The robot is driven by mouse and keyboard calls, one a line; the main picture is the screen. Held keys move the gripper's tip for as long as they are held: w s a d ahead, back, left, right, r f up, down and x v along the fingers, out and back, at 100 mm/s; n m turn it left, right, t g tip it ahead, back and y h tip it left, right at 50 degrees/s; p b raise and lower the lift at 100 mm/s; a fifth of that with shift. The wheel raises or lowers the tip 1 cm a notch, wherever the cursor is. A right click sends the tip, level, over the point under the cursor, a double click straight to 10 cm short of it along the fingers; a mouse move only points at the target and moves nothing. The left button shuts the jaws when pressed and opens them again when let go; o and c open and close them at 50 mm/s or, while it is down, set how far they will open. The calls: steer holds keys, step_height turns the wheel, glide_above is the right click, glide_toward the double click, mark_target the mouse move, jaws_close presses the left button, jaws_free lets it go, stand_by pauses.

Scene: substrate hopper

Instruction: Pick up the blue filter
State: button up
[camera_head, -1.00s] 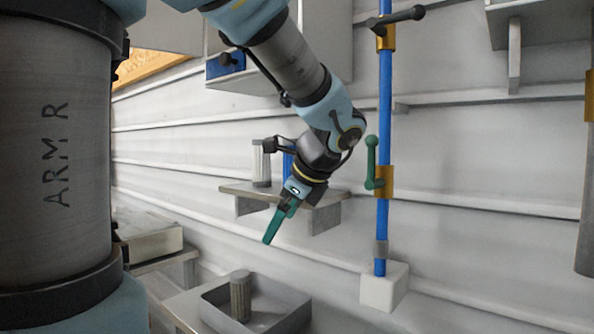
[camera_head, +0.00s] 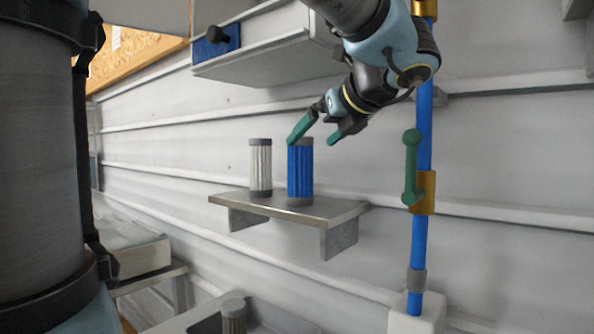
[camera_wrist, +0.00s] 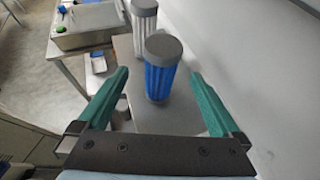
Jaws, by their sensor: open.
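The blue filter (camera_head: 300,172) is a pleated blue cylinder with grey end caps. It stands upright on a small wall shelf (camera_head: 345,209), to the right of a white filter (camera_head: 260,167). My gripper (camera_head: 315,140) has teal fingers spread apart, with the fingertips near the top of the blue filter in the head view. In the wrist view the blue filter (camera_wrist: 160,80) stands beyond and between the two open fingers of my gripper (camera_wrist: 160,85). Nothing is held. Whether the fingers touch the filter cannot be told.
The white filter (camera_wrist: 143,22) stands close behind the blue one in the wrist view. A blue vertical pole (camera_head: 424,140) with a green handle (camera_head: 411,165) is right of the shelf. A grey box with a blue panel (camera_head: 216,42) hangs above. A grey filter (camera_head: 233,318) is below.

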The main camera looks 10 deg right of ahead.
mark_target(306, 146)
steer(key=p+x, duration=0.1)
steer(key=x, duration=0.5)
steer(key=shift+p+x, duration=0.9)
steer(key=shift+x, duration=1.5)
steer(key=shift+d, duration=0.15)
steer(key=shift+c, duration=0.2)
steer(key=c, duration=1.5)
